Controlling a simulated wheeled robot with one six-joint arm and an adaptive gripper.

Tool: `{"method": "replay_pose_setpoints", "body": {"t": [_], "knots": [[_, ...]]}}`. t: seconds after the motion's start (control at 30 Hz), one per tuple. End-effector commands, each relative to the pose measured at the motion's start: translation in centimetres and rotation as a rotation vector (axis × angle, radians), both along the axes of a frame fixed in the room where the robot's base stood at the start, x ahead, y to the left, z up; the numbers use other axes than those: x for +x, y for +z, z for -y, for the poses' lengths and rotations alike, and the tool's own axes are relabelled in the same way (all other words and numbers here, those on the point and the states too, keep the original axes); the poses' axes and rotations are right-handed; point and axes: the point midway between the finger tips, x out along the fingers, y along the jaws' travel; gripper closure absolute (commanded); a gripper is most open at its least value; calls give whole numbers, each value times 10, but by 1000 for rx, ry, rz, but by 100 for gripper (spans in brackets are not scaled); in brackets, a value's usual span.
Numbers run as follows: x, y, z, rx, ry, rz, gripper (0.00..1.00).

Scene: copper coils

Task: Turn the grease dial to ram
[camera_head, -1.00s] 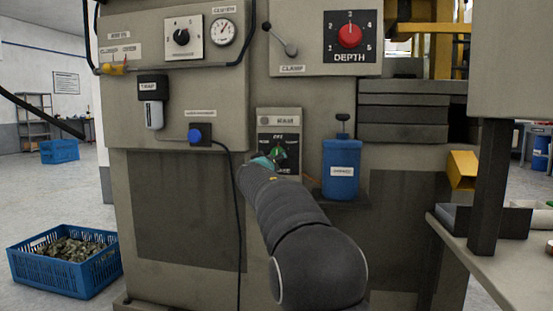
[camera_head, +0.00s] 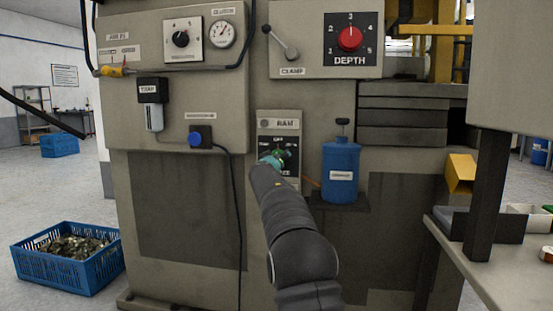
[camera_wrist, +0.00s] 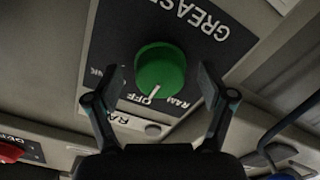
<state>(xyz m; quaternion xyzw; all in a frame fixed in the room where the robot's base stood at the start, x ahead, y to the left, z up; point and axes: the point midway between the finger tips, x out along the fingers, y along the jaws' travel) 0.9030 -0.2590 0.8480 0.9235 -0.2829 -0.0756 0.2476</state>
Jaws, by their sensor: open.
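The grease dial is a round green knob (camera_wrist: 160,66) on a dark plate marked GREASE (camera_wrist: 117,43), which appears upside down in the wrist view. The knob's white mark points toward the OFF label, with RAM to its right in that view. My gripper (camera_wrist: 162,80) is open, with one finger on each side of the knob. Gaps show between the fingers and the knob in the picture; I cannot tell the depth. In the head view my gripper (camera_head: 271,159) is in front of the dial's plate and partly covers the green knob (camera_head: 281,153).
A blue bottle (camera_head: 341,168) stands on a small shelf just right of the dial. A black cable (camera_head: 238,210) with a blue plug (camera_head: 196,138) hangs to its left. The red DEPTH knob (camera_head: 350,38) and clamp lever (camera_head: 284,42) are above. A blue crate (camera_head: 68,272) stands on the floor.

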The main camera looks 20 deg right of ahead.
Motion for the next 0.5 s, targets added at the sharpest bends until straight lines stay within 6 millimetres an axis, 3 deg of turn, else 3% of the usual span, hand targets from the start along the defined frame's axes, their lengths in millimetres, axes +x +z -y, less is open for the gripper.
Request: {"method": "replay_pose_setpoints", "body": {"t": [0.17,0.4,0.5], "knots": [[0,-1,0,0,0,0,21],[0,0,0,0,0,0,79],[0,0,0,-1,0,-1,79]]}}
